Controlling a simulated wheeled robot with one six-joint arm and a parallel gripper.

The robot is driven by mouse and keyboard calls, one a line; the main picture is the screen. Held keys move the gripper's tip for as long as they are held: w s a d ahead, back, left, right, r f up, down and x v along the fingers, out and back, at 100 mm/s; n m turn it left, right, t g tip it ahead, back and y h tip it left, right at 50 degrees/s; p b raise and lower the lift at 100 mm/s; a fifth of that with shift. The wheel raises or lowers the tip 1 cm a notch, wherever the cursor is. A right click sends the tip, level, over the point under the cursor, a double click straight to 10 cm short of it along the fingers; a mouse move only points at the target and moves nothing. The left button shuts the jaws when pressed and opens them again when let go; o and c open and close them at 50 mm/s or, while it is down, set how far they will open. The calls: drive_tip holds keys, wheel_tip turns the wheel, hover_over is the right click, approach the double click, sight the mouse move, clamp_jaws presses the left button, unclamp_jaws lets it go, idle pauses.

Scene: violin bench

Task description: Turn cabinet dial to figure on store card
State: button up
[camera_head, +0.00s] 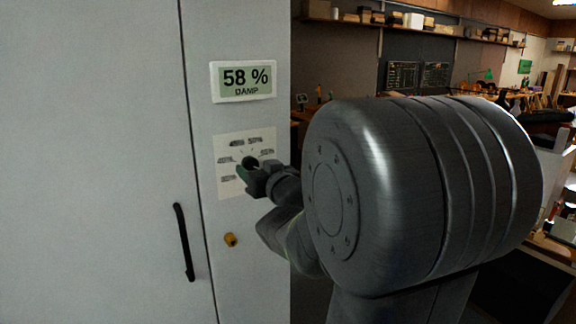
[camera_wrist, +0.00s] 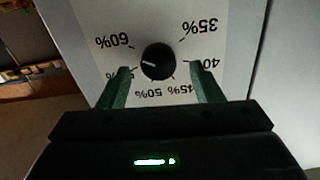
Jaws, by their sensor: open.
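The cabinet dial is a round black knob (camera_wrist: 158,62) on a white scale plate (camera_wrist: 185,20) with percent figures. The wrist view shows the figures upside down: 60%, 50%, 45%, 35%, and others partly hidden by the fingers. The knob's white mark points left, between 60% and the partly covered figure below it. In the head view the knob (camera_head: 250,163) is partly behind my gripper (camera_head: 256,178). My gripper (camera_wrist: 160,68) is open, its green fingers either side of the knob; contact is unclear. A display (camera_head: 243,81) reads 58 % DAMP. I cannot identify the store card.
The pale cabinet (camera_head: 90,160) fills the left, with a black vertical handle (camera_head: 184,242) on its door. A small brass knob (camera_head: 230,240) sits below the scale plate. A workshop with shelves (camera_head: 430,32) and benches lies behind on the right.

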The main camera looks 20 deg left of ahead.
sight(250, 165)
drive_tip(key=shift+w+a, duration=0.4)
drive_tip(key=shift+w, duration=0.15)
drive_tip(key=shift+w+a, duration=0.3)
drive_tip(key=shift+a, duration=0.25)
drive_tip(key=shift+c, duration=0.5)
drive_tip(key=c, duration=0.9)
